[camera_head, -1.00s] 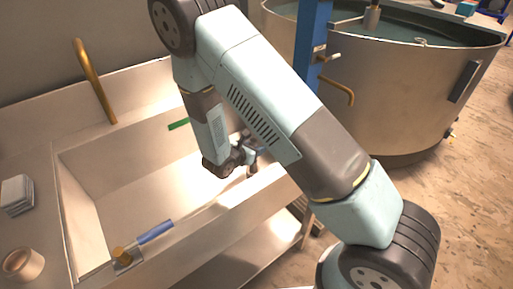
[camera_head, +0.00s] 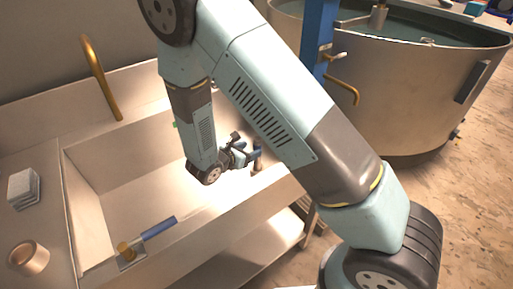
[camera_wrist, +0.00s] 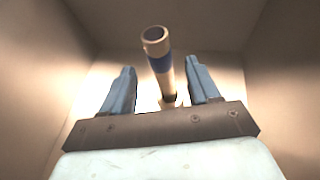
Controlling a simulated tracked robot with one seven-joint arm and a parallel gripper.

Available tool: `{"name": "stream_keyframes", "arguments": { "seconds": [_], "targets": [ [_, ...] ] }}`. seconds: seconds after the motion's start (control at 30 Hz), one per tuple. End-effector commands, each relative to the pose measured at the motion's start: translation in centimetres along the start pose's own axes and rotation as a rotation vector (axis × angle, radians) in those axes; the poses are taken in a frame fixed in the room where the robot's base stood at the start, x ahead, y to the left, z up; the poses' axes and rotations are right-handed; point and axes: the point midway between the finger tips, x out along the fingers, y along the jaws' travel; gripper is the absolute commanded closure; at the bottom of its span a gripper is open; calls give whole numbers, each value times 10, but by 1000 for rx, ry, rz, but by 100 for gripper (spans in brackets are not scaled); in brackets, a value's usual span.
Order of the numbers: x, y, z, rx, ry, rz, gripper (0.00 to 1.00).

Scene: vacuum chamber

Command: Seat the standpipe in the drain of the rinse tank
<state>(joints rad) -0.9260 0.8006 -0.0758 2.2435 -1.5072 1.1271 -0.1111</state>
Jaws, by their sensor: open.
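The standpipe (camera_wrist: 160,62) is a pale pipe with an open top and a blue band. In the wrist view it rises between the two spread fingers of my gripper (camera_wrist: 162,75), with a visible gap on either side. Its foot is partly hidden by the gripper body, so I cannot tell what it rests in. In the head view my gripper (camera_head: 243,154) is over the right part of the rinse tank (camera_head: 130,165), pointing right. The standpipe is not clearly made out there, and the drain is not visible.
A brass tap (camera_head: 100,80) stands on the tank's back ledge. A blue-handled valve (camera_head: 157,229) is at the front rim. A stack of pale blocks (camera_head: 24,188) and a tan cup-like roll (camera_head: 29,258) sit on the left ledge. A large round vat (camera_head: 400,95) stands behind right.

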Motion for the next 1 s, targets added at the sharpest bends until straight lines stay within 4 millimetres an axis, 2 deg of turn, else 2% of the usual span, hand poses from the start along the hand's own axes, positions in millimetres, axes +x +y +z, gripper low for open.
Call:
{"name": "stream_keyframes", "arguments": {
  "seconds": [0.1, 0.3, 0.53, 0.63, 0.77, 1.0],
  "targets": [
    [-20, 0, 0, 1, 0, 2, 39],
    [-39, 0, 0, 1, 0, 0, 39],
    [-43, 0, 0, 1, 0, -2, 39],
    [-42, -2, 7, 22, 5, -16, 39],
    [-36, -13, 34, 111, 30, -79, 39],
    [-26, -54, 105, 382, 105, -264, 39]
  ]
}}
